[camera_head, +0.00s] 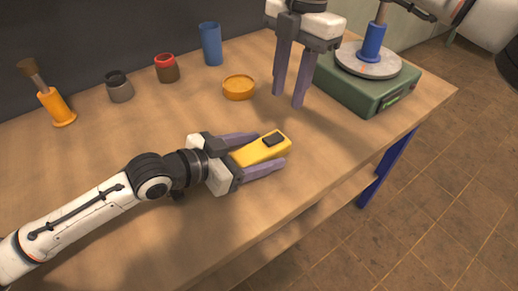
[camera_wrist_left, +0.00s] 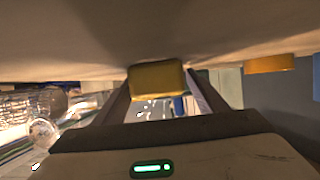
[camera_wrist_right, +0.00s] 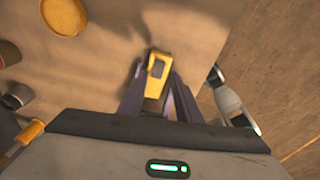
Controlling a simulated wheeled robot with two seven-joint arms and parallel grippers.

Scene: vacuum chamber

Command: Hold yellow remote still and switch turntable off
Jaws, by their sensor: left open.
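The yellow remote (camera_head: 258,151) has a dark button on top and lies on the table; it also shows in the left wrist view (camera_wrist_left: 157,78) and the right wrist view (camera_wrist_right: 155,76). My left gripper (camera_head: 272,149) is open, low at the table, with one finger on each side of the remote. My right gripper (camera_head: 288,98) is open and empty, fingers pointing down, beyond the remote and left of the turntable. The turntable (camera_head: 362,88) is a green box with a round grey plate (camera_head: 385,69) on top, at the table's right end. A blue-based object (camera_head: 371,42) stands on the plate.
An orange dish (camera_head: 239,87) lies left of my right gripper. The table front around my left arm is clear.

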